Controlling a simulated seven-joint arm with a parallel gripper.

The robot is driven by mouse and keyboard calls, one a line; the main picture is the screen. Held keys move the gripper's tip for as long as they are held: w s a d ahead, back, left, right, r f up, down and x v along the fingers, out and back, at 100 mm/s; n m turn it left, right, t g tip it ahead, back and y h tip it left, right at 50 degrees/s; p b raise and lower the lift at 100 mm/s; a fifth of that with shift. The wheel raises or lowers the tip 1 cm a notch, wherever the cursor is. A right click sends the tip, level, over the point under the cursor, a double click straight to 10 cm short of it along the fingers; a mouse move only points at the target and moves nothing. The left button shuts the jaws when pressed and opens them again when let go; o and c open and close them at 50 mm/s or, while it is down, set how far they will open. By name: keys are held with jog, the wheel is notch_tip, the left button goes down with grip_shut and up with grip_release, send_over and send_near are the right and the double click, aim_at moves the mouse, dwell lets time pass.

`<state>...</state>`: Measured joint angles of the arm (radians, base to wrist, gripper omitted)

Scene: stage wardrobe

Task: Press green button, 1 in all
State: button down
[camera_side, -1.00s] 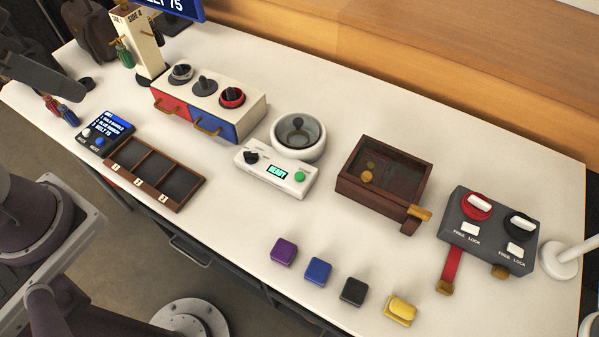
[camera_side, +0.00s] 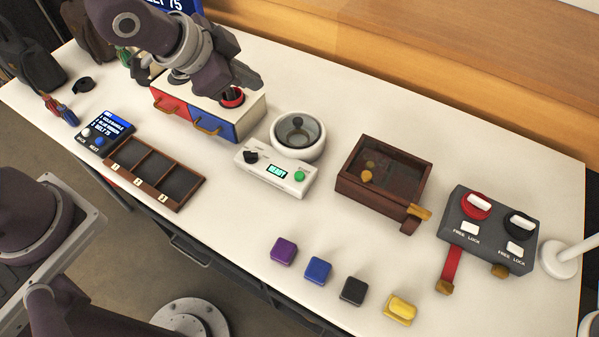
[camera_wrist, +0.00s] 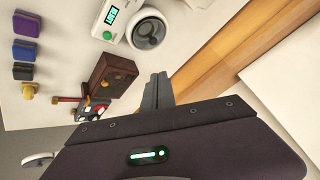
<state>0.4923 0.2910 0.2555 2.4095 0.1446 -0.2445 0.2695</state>
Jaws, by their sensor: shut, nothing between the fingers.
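The button also shows in the wrist view (camera_wrist: 107,35), beside the lit screen (camera_wrist: 112,15). My gripper (camera_side: 256,82) is above the red and blue drawer box, up and to the left of the button and well apart from it. In the wrist view my gripper's fingers (camera_wrist: 157,90) are together and hold nothing.
A round lidded bowl (camera_side: 298,135) adjoins the device. The drawer box (camera_side: 240,128) stands left, a brown box (camera_side: 383,172) right, and a grey switch box (camera_side: 487,235) farther right. A compartment tray (camera_side: 155,172) and several coloured blocks (camera_side: 318,270) lie nearer the front edge.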

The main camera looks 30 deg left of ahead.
aim_at(296, 177)
jog(key=w+d+f+m+h, duration=0.1)
jog(key=d+f+m, duration=0.5)
jog(key=f, duration=0.6)
jog(key=shift+d+t+h, duration=0.3)
jog(key=shift+d+h, duration=0.3)
jog(key=shift+d, duration=0.6)
jog(key=shift+f, duration=0.1)
jog(key=shift+f, duration=4.3)
jog(key=shift+f, duration=0.1)
jog(key=shift+f, duration=0.35)
jog(key=shift+f, duration=0.45)
jog(key=shift+r, duration=0.9)
